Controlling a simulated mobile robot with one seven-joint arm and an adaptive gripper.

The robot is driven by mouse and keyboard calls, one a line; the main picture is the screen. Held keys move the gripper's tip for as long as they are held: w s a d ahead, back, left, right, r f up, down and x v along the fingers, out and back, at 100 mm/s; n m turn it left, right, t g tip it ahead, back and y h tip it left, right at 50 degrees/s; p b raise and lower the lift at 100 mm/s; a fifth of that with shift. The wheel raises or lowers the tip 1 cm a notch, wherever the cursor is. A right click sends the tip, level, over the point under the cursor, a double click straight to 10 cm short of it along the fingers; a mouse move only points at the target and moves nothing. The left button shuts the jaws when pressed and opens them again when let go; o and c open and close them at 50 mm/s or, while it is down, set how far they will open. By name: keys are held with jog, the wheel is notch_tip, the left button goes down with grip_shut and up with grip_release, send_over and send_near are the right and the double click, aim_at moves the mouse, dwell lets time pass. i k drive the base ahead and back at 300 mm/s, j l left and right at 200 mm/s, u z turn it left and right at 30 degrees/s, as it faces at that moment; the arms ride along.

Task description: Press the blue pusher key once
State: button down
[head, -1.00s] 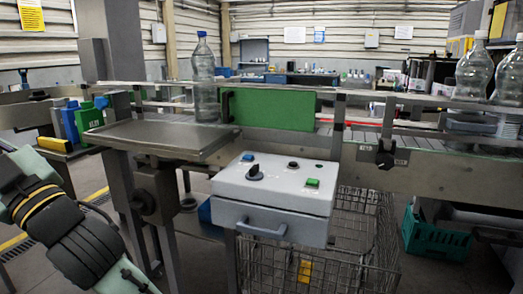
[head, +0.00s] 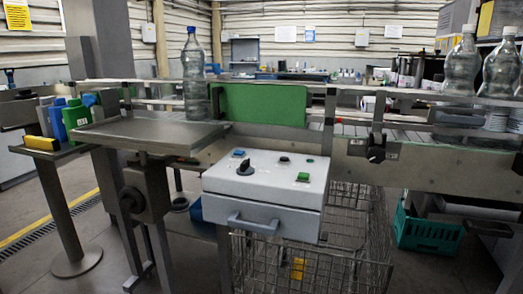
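The grey-white control box (head: 268,190) stands in the middle of the head view, in front of the conveyor. On its sloped top are a small blue key (head: 239,153) at the upper left, a black rotary knob (head: 245,168) below it, a small dark button (head: 284,159) and a green key (head: 303,177) at the right. The blue key is uncovered. I cannot tell how far it is pressed in. My gripper and arm are not in view.
A metal tray table (head: 150,133) stands left of the box. A wire basket (head: 310,262) sits below it. A clear bottle (head: 194,80) and a green panel (head: 262,104) are at the conveyor behind. A green crate (head: 428,232) lies on the floor at right.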

aim_at(240, 153)
jog(key=j+z, duration=0.15)
jog(key=z, duration=0.15)
jog(key=i+j+z, duration=0.1)
jog(key=z, duration=0.25)
jog(key=j+z, duration=0.45)
jog(key=j, duration=1.6)
jog(key=k+j+z, duration=0.1)
jog(key=j, duration=0.7)
jog(key=i, duration=0.45)
